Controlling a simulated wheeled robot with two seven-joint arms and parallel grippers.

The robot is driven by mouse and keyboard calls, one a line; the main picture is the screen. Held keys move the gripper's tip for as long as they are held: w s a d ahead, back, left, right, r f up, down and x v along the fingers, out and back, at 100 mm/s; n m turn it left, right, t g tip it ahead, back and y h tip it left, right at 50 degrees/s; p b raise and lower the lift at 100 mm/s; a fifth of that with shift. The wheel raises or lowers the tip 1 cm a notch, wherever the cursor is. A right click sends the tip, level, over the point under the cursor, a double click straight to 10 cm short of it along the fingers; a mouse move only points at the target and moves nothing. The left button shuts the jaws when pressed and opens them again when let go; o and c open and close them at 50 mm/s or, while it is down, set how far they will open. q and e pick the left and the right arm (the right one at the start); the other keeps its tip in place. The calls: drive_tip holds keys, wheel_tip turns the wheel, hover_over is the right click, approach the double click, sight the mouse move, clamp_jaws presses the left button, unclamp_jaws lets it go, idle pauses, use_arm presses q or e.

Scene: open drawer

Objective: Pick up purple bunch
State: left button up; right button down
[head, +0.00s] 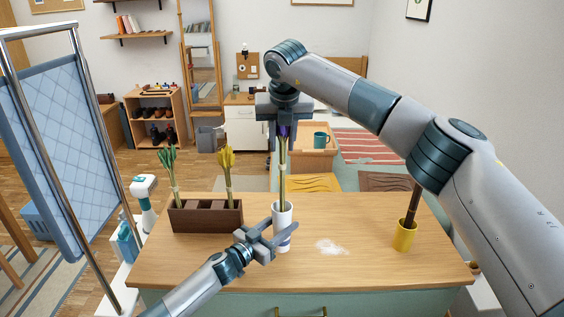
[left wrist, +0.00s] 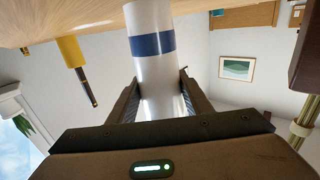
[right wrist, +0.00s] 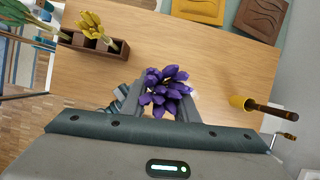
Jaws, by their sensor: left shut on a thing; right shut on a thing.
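The purple bunch (right wrist: 165,92) shows its purple heads between the fingers of my right gripper (right wrist: 160,105). In the head view its pale green stems (head: 282,168) run down from my right gripper (head: 284,130) into a white vase with a blue band (head: 283,215). The lower stem ends are hidden by the vase. My right gripper is shut on the bunch near its top. My left gripper (head: 268,236) is shut on the vase, which stands upright on the table; the left wrist view shows the vase (left wrist: 155,75) between its fingers.
A brown divided box (head: 206,219) on the wooden table (head: 365,262) holds a green bunch (head: 170,170) and a yellow bunch (head: 227,168). A yellow cup (head: 405,236) with a dark stick stands at the right. White powder (head: 330,247) lies right of the vase. The table centre-right is mostly clear.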

drive_tip(key=shift+r, duration=1.85)
use_arm(q)
drive_tip(key=o, duration=1.4)
drive_tip(key=shift+c, duration=0.2)
drive_tip(key=shift+s+a, duration=0.1)
drive_tip(key=v, duration=1.1)
drive_tip(key=shift+s+a, duration=0.25)
drive_tip(key=shift+a, duration=0.05)
